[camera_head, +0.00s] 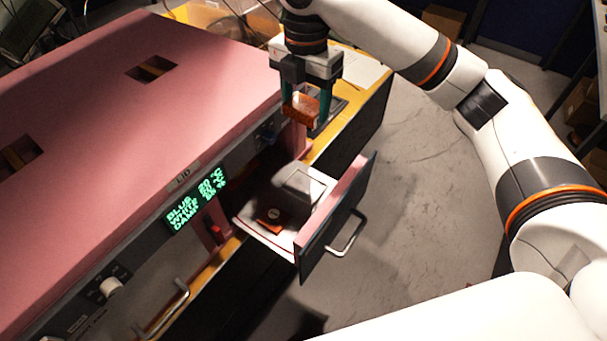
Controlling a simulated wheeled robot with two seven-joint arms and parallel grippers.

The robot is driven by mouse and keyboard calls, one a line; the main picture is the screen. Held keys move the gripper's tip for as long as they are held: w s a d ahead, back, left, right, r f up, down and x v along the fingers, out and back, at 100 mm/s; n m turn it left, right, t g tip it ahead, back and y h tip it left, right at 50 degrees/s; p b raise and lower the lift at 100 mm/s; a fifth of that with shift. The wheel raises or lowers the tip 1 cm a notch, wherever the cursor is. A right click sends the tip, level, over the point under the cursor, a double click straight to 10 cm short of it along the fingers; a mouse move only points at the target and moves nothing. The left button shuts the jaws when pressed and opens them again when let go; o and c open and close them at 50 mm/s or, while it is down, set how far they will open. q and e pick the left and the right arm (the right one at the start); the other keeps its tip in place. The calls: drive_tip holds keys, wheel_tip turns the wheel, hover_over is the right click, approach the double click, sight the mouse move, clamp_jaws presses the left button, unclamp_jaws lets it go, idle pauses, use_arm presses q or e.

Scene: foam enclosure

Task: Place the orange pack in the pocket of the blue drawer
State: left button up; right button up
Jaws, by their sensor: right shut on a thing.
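My right gripper (307,102) points down, shut on the orange pack (301,111), a small orange-brown block between its greenish fingers. It holds the pack above and behind the open drawer, near the enclosure's right end. The drawer (247,222) is pulled out, with a pale interior, a pinkish inner front and a dark outer front with a metal handle (347,236). A grey block-like part (298,187) sits inside it. A small orange and dark patch (270,218) shows on the drawer floor; I cannot tell if it is the pocket. My left gripper is out of view.
The pink foam enclosure (130,110) fills the left, with two rectangular openings in its top. A green-lettered display (196,200) and another handle (163,312) are on its front. A yellow-edged bench (367,105) lies behind the gripper. Grey floor is clear right of the drawer.

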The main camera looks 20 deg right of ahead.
wheel_tip(320, 180, down, 5)
drive_tip(key=p, duration=0.2)
approach(304, 187)
drive_tip(key=shift+s+f+p, duration=0.1)
drive_tip(key=shift+f+p, duration=0.45)
drive_tip(key=shift+f, duration=0.75)
wheel_tip(304, 187, down, 4)
drive_tip(key=shift+r+p, duration=0.25)
drive_tip(key=shift+p, duration=0.3)
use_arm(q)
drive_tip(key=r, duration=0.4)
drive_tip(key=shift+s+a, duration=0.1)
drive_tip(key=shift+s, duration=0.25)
use_arm(e)
drive_tip(key=shift+f, duration=0.1)
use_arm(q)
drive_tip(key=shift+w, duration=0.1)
use_arm(e)
drive_tip(key=o, duration=1)
